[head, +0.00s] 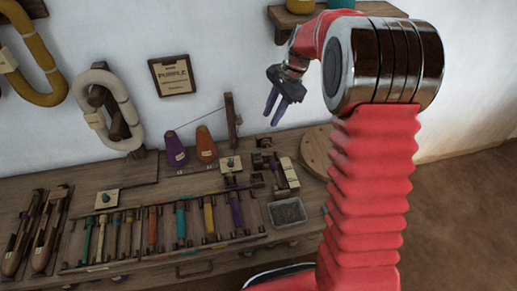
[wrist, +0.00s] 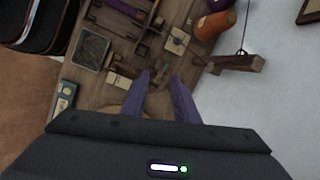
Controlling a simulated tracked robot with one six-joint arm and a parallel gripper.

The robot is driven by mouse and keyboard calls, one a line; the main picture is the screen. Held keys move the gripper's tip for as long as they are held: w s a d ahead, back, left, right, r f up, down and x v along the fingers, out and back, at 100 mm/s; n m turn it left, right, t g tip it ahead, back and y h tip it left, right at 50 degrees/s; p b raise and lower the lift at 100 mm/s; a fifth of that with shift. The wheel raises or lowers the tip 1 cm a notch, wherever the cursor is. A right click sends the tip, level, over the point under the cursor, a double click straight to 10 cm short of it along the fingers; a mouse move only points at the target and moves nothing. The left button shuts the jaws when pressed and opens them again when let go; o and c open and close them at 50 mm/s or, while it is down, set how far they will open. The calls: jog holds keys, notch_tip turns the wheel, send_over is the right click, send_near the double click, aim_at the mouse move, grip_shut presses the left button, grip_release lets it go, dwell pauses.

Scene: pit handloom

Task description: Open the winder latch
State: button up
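My gripper (head: 272,117) hangs above the right part of the bench in the head view, its two purple fingers apart with nothing between them. In the wrist view the open fingers (wrist: 161,76) point down over the bench top. A small dark wooden assembly (head: 264,160), which may be the winder, stands on the bench below my gripper, with cream blocks (head: 291,172) beside it. A cream plate with a dark knob (head: 230,164) lies left of it and shows in the wrist view (wrist: 177,41). I cannot tell which part is the latch or how it is set.
A wooden post (head: 231,115) and purple (head: 176,150) and orange (head: 206,147) cones stand left of my gripper. A grey tray (head: 288,212) is near the front edge, and a round wooden disc (head: 316,150) is at right. Several coloured bobbins lie in a rack (head: 160,265).

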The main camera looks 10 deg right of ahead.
aim_at(259, 152)
jog(key=w+d+f+m+y, duration=0.1)
jog(key=w+d+f+m, duration=0.1)
jog(key=w+f, duration=0.3)
notch_tip(259, 152, down, 4)
jog(key=shift+f+m+g, duration=0.2)
jog(key=shift+m+g, duration=0.2)
jog(key=shift+m, duration=0.4)
jog(key=x, duration=1.3)
jog(key=shift+a+f, duration=0.15)
jog(key=shift+f, duration=0.2)
jog(key=shift+c, duration=0.4)
grip_shut()
